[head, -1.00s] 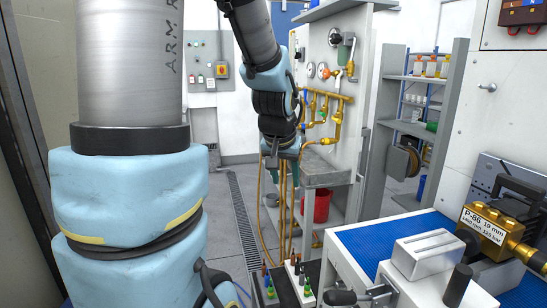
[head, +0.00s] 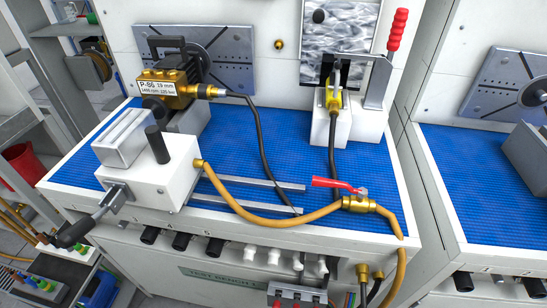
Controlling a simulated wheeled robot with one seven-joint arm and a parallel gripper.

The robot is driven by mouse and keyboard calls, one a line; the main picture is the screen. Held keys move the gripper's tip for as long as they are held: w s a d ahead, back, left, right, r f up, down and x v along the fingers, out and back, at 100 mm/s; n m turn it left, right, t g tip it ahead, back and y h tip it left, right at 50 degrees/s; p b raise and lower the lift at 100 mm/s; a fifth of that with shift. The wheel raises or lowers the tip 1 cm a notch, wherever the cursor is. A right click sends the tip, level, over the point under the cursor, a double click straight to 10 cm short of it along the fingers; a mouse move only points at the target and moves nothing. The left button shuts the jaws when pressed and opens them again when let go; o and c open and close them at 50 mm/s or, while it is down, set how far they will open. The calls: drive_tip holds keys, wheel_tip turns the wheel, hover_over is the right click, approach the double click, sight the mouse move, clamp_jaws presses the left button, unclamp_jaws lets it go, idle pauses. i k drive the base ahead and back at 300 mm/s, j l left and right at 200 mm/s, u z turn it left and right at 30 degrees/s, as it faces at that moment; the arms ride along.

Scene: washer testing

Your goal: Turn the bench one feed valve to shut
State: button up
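The feed valve (head: 358,204) is a brass ball valve at the front right edge of the blue-matted bench (head: 290,232). Its red lever (head: 336,184) points left, roughly in line with the valve body. A tan hose (head: 255,219) joins the valve's left end and runs to a white box-shaped fixture (head: 160,180). Another tan hose (head: 401,262) drops from its right end over the bench front. My gripper is not in view in the current head view.
A brass pump labelled P-86 (head: 172,88) stands at the back left. A white stand (head: 335,122) and a red-handled lever (head: 396,30) are behind the valve. A second blue-matted bench (head: 475,165) lies to the right. The mat's middle is mostly clear.

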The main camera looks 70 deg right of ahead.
sight(317, 181)
drive_tip(key=j+z, duration=0.2)
drive_tip(key=z, duration=0.2)
drive_tip(key=j+z, duration=0.25)
drive_tip(key=z, duration=0.15)
drive_tip(key=j+z, duration=0.2)
drive_tip(key=z, duration=0.15)
